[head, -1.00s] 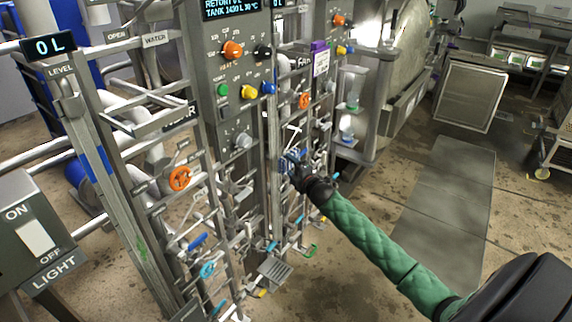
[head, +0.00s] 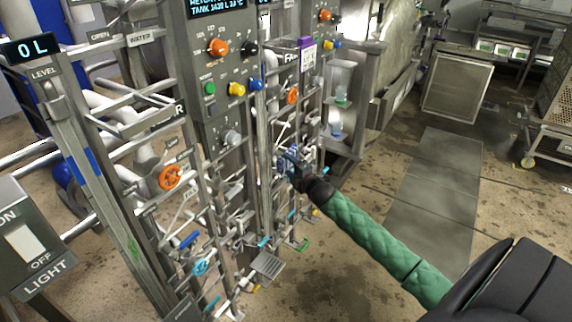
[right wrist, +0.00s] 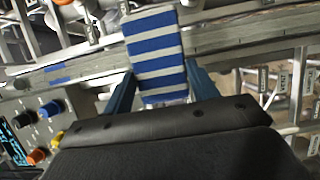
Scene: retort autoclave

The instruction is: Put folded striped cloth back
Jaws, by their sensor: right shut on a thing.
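The folded striped cloth (right wrist: 158,62), blue and white, is between the two blue fingers of my right gripper (right wrist: 158,92) in the right wrist view. The gripper is shut on it. In the head view, my right gripper (head: 286,163) is at the pipe rack, to the right of the control panel column, and the cloth shows there only as a small blue and white patch (head: 290,154). Behind the cloth in the wrist view runs a grey metal upright (right wrist: 80,64). I cannot tell whether the cloth touches it. My left gripper is not in view.
The control panel (head: 225,75) with coloured knobs stands left of my right gripper. Valves, including an orange handwheel (head: 171,177), and pipes crowd the rack. A light switch box (head: 28,240) is at the lower left. The floor at right is open around a grey floor plate (head: 436,185).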

